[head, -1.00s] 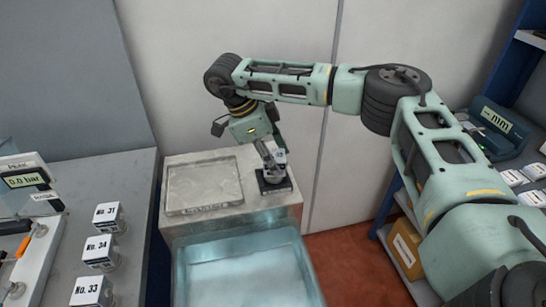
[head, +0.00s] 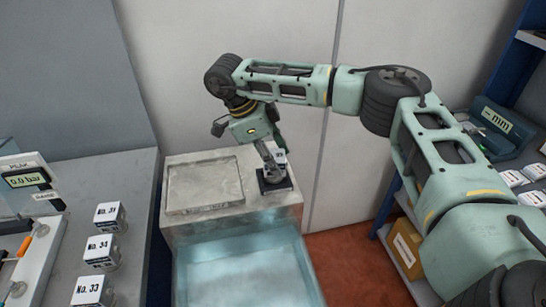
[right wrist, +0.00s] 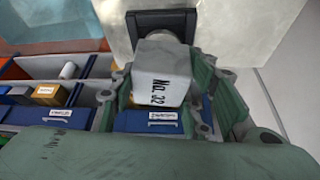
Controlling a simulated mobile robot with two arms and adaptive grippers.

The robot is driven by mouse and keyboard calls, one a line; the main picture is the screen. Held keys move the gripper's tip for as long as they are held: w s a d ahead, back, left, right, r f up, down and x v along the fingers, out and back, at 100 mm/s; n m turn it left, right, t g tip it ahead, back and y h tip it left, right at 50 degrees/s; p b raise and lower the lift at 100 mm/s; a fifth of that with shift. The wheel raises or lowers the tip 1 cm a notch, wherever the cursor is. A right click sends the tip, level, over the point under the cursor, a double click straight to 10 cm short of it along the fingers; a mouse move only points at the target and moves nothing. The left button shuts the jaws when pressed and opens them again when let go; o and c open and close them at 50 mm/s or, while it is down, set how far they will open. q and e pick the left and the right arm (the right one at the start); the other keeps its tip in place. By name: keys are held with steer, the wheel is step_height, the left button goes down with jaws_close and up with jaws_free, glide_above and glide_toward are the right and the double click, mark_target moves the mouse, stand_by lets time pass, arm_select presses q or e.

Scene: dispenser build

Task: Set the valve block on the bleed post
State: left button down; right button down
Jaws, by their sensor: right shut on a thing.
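The valve block (right wrist: 163,74) is a pale grey block marked "No. 32". In the right wrist view it sits between the two green-grey fingers of my right gripper (right wrist: 166,88), which are shut on it. In the head view the block (head: 281,157) shows partly behind my right gripper (head: 272,161), just above a square black base (head: 276,184) on the metal stand. The base (right wrist: 137,22) also shows beyond the block in the wrist view. The post is mostly hidden by block and gripper; I cannot tell whether they touch. My left gripper is not in view.
A shallow square tray (head: 174,192) lies left of the base on the stand. A pale blue basin (head: 238,257) is in front. Blocks No. 31 (head: 107,213), No. 34 (head: 100,249) and No. 33 (head: 92,289) stand on the left bench beside a pressure gauge (head: 27,181).

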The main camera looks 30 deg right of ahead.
steer(key=shift+f+b, duration=0.3)
steer(key=shift+f, duration=0.15)
steer(key=c, duration=1.3)
jaws_free()
steer(key=shift+o, duration=0.2)
steer(key=p+v, duration=0.6)
steer(key=v, duration=0.5)
steer(key=shift+p, duration=0.35)
steer(key=shift+s+f, duration=0.1)
steer(key=shift+s, duration=0.1)
